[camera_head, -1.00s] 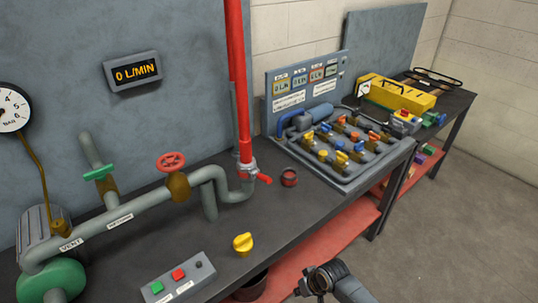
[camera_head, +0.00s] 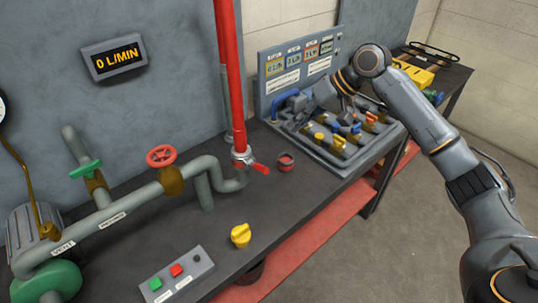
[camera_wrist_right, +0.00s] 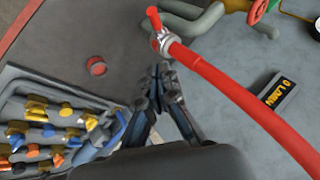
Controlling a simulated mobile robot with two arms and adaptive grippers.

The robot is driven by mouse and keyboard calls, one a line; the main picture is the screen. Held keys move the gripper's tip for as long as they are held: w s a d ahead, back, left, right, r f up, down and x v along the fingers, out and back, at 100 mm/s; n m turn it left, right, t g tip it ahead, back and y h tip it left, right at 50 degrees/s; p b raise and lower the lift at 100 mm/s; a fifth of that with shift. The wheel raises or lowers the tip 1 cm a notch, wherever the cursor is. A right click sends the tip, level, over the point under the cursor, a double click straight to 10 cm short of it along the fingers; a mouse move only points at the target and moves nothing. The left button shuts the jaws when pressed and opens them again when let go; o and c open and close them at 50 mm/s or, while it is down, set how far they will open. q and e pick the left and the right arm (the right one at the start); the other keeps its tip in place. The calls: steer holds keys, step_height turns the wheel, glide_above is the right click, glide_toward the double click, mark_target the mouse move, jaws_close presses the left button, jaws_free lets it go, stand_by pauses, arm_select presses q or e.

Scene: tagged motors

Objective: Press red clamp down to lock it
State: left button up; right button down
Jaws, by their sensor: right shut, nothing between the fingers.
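The red clamp lever (camera_head: 260,167) sticks out to the right from the silver clamp (camera_head: 243,157) at the foot of the red vertical hose (camera_head: 229,75). In the wrist view the lever (camera_wrist_right: 153,18) and hose (camera_wrist_right: 235,92) show beyond my fingertips. My right gripper (camera_head: 287,111) is over the valve tray, behind and right of the clamp, and apart from it. In the wrist view its fingers (camera_wrist_right: 162,72) are closed together and empty, pointing towards the clamp side. My left gripper is not in view.
A small red cap (camera_head: 286,162) sits on the bench right of the clamp. Grey pipework with a red handwheel (camera_head: 162,156) stands left. A yellow knob (camera_head: 240,235) and a button box (camera_head: 178,273) are at the front. The valve tray (camera_head: 345,172) lies right.

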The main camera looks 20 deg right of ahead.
steer(key=shift+w+r, duration=0.1)
steer(key=shift+r, duration=0.05)
steer(key=shift+w, duration=0.1)
steer(key=p, duration=0.4)
glide_above(258, 167)
steer(key=w+d, duration=0.1)
steer(key=d, duration=0.3)
step_height(258, 167, down, 8)
steer(key=f, duration=0.1)
steer(key=s+f, duration=0.1)
steer(key=a+f+p, duration=0.1)
steer(key=shift+s, duration=0.2)
